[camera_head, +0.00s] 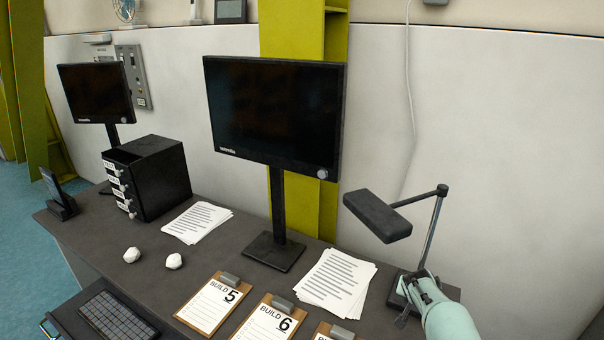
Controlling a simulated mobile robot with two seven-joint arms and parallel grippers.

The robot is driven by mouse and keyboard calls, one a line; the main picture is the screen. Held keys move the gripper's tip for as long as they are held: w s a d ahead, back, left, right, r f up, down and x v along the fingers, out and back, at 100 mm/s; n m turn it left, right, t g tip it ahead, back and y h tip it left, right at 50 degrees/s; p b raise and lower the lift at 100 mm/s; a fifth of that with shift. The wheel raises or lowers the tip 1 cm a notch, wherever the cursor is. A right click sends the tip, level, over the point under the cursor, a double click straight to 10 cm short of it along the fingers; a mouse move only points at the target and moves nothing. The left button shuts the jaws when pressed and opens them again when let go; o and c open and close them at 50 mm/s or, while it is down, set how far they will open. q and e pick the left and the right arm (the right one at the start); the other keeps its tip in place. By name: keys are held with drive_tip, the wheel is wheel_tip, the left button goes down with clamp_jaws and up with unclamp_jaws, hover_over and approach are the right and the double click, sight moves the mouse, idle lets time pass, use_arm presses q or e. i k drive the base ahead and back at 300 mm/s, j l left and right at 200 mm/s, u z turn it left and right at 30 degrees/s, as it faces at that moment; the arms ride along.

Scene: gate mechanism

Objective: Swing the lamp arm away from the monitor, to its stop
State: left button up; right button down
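The desk lamp has a flat black head (378,215) and a thin grey arm (432,232) rising to a joint at the upper right. The head points left, toward the large monitor (272,110), and sits just right of and below its lower right corner. My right arm comes in from the bottom right. Its gripper (405,298) is low over the desk by the foot of the lamp arm. The fingers are small and dark there, so I cannot tell whether they are open or touch the lamp. My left gripper is not in view.
Paper sheets (337,282) lie left of the lamp, with clipboards (214,303) in front. A black drawer box (148,177), a second monitor (96,92) and a keyboard (117,317) are at left. The wall (500,150) stands behind the lamp.

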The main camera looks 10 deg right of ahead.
sight(380, 218)
drive_tip(key=k+l, duration=0.1)
drive_tip(key=k, duration=0.9)
